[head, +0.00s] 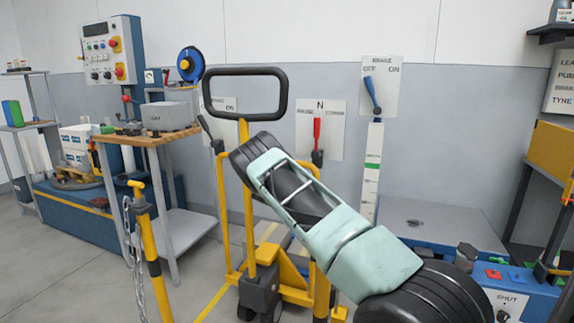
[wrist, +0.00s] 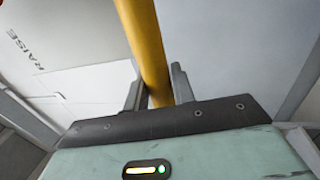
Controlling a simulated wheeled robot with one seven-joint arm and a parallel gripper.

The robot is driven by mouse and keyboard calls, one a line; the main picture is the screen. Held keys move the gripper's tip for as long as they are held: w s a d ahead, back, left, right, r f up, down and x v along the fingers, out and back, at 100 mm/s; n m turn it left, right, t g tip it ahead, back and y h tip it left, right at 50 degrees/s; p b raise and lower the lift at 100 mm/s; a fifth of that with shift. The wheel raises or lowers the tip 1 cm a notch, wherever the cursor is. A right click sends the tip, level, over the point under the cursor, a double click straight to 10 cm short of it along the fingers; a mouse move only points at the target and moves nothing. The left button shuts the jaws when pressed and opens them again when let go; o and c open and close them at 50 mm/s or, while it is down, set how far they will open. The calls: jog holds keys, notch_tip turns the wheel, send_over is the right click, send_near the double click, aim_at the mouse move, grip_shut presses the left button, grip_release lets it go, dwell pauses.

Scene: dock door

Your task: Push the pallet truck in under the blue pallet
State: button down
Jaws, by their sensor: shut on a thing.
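The yellow pallet truck (head: 292,272) stands on the floor in the middle of the head view, with a black loop handle (head: 246,71) on a yellow upright bar. My gripper (wrist: 158,88) is shut on a yellow bar (wrist: 142,40) in the wrist view, one dark finger on each side. This looks like the truck's handle bar. In the head view my arm covers part of the truck and hides the fingertips. I cannot make out a blue pallet with certainty; the truck's forks are mostly hidden.
A yellow post (head: 150,245) with a chain stands left of the truck, before a wooden-topped bench (head: 150,138). A long blue unit (head: 75,215) lies at the left. Wall levers, red (head: 317,130) and blue (head: 371,92), are behind. A blue-sided unit (head: 525,295) is at the right.

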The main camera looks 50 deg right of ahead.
jog(key=shift+d, duration=0.1)
jog(key=c, duration=1.2)
grip_release()
jog(key=shift+d, duration=0.1)
jog(key=shift+a, duration=0.25)
jog(key=p+v, duration=0.1)
jog(key=v, duration=1.6)
jog(key=shift+f+p, duration=0.1)
jog(key=shift+p, duration=0.2)
